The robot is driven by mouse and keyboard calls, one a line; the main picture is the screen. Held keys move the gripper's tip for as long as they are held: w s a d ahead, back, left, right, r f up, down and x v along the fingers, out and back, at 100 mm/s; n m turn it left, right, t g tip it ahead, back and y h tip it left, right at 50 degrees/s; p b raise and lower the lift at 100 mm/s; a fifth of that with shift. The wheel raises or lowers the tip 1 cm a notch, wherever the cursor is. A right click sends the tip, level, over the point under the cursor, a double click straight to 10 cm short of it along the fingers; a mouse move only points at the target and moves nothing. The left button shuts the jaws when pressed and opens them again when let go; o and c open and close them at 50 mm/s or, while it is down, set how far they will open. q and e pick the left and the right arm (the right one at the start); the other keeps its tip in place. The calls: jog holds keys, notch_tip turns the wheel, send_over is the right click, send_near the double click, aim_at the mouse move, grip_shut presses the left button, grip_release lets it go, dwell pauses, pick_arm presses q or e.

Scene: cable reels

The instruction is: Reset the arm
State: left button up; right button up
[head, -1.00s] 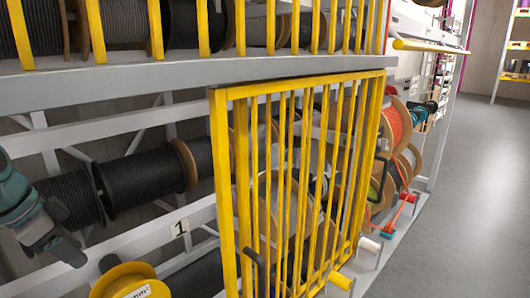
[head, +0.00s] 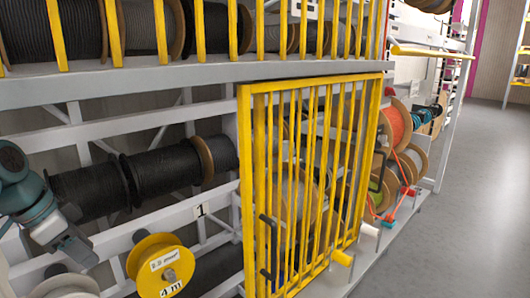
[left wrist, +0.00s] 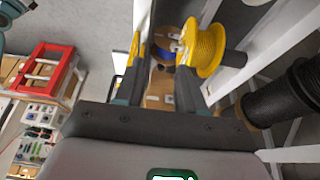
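My left arm comes in from the left in the head view, in front of the reel rack. Its gripper (head: 78,250) hangs at the arm's end, beside the yellow reel in the picture; its fingers are too small to make out there. A yellow reel (left wrist: 205,48) and cardboard boxes (left wrist: 159,88) lie beyond the fingers. My right gripper is in neither view.
A yellow barred gate (head: 245,170) stands in front of the rack (head: 150,85). Black cable reels (head: 165,175) and a yellow reel marked "4 m" (head: 160,268) are close to my left arm. Orange reels (head: 397,125) are farther right. Open grey floor (head: 470,180) lies at right.

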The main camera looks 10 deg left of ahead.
pick_arm(q)
jog(key=w+d+f+n, duration=0.25)
jog(key=w+f, duration=0.25)
jog(key=f, duration=0.6)
jog(key=s+d+f+n+g, duration=0.1)
jog(key=d+f, duration=0.5)
jog(key=f, duration=0.6)
jog(key=s+d+f+n+g, duration=0.1)
jog(key=d+f+n, duration=0.1)
jog(key=d+f, duration=0.65)
jog(key=s+d+f+n, duration=0.2)
jog(key=s+d+f, duration=0.2)
jog(key=s+f, duration=0.4)
jog(key=s+d+f+n+g+h, duration=0.1)
jog(key=s+d+f+n, duration=0.1)
jog(key=s+d+f, duration=0.3)
jog(key=s+f, duration=0.4)
jog(key=s, duration=0.5)
jog(key=shift+s+d+n, duration=0.2)
jog(key=shift+s+n, duration=0.1)
jog(key=shift+n, duration=0.05)
jog(key=shift+w+f, duration=0.1)
jog(key=shift+f, duration=0.05)
